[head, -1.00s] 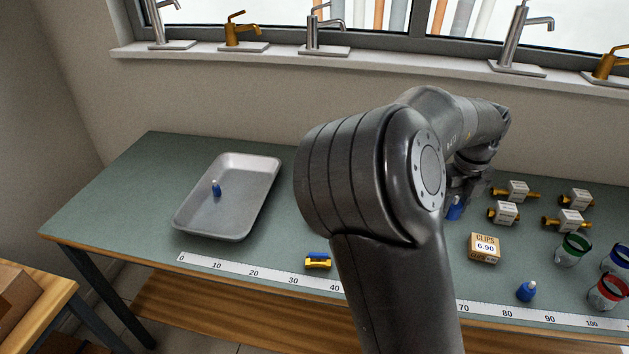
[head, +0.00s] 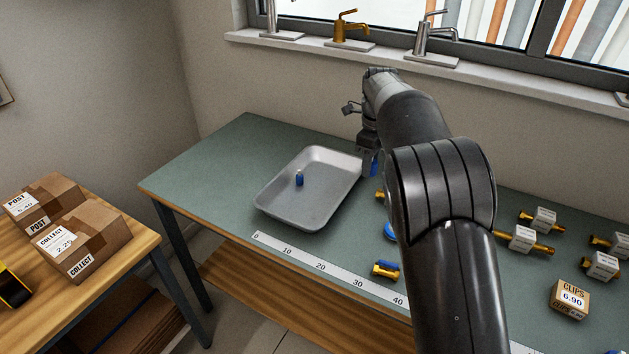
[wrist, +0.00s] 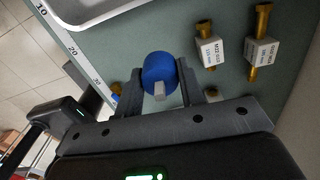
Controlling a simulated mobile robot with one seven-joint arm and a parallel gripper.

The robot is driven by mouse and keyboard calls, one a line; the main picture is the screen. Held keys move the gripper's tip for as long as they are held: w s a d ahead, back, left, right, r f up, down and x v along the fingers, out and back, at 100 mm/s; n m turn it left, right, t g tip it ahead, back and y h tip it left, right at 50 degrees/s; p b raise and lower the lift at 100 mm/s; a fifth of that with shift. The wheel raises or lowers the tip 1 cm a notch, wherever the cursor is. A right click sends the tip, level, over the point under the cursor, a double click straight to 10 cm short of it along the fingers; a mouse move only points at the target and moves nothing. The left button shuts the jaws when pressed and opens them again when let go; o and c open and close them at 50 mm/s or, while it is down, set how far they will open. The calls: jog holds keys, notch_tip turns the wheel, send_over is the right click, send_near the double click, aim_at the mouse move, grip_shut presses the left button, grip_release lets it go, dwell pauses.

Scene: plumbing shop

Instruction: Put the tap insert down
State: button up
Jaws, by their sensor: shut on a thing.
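My gripper (head: 368,162) is above the green bench, just right of the grey tray's far right edge. In the wrist view my gripper (wrist: 160,90) is shut on a blue tap insert (wrist: 159,68) with a pale stem facing the camera. The held insert also shows as a blue patch below the fingers in the head view (head: 374,163). Another blue insert (head: 299,179) stands upright in the grey tray (head: 268,205). The held insert is apart from the tray.
A scale strip (head: 322,272) runs along the bench's front edge. A blue and yellow piece (head: 386,270) lies behind it. Tagged brass valves (head: 524,239) and a CLIPS box (head: 569,299) are at right. Cardboard boxes (head: 82,240) stand on a side table at left.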

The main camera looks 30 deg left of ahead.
jog(key=a+r, duration=0.1)
jog(key=a, duration=0.2)
send_over(316, 203)
jog(key=shift+n, duration=0.4)
notch_tip(316, 203, down, 12)
jog(key=shift+a+f, duration=0.1)
jog(key=shift+f, duration=1.9)
jog(key=shift+f, duration=0.15)
jog(key=o, duration=1)
notch_tip(316, 203, up, 12)
jog(key=shift+r, duration=0.15)
